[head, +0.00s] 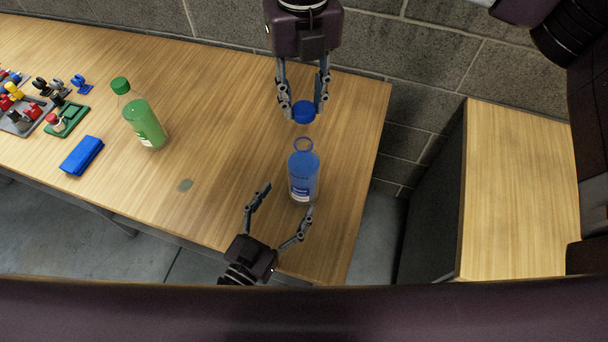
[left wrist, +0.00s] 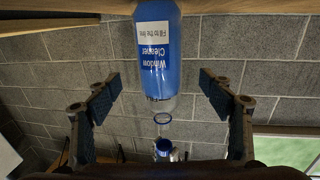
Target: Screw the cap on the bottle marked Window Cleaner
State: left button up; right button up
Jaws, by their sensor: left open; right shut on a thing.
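The Window Cleaner bottle (head: 303,178), clear with blue liquid, stands uncapped on the table near its right end. It appears upside down in the left wrist view (left wrist: 158,65), its label readable as "Window Cleaner". My left gripper (head: 290,197) is open, its fingers spread at the bottle's near side, with gaps to the bottle in the left wrist view. My right gripper (head: 304,106) is shut on the blue cap (head: 303,113), beyond the bottle's open mouth in the head view. The cap (left wrist: 163,147) also shows past the neck in the left wrist view, apart from it.
A green-capped bottle (head: 144,122) with green liquid stands to the left. A blue cloth-like block (head: 82,155) and several coloured small parts on trays lie further left. A block wall runs behind the table (head: 215,120). Another wooden surface (head: 520,200) is at right.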

pick_arm(q)
jog(key=x, duration=0.8)
jog(key=shift+w+d, duration=0.15)
jog(key=shift+w, duration=0.15)
pick_arm(e)
jog(key=shift+s, duration=0.1)
pick_arm(q)
jog(key=c, duration=1.8)
pick_arm(e)
send_over(303, 137)
jog(key=shift+f, duration=2.45)
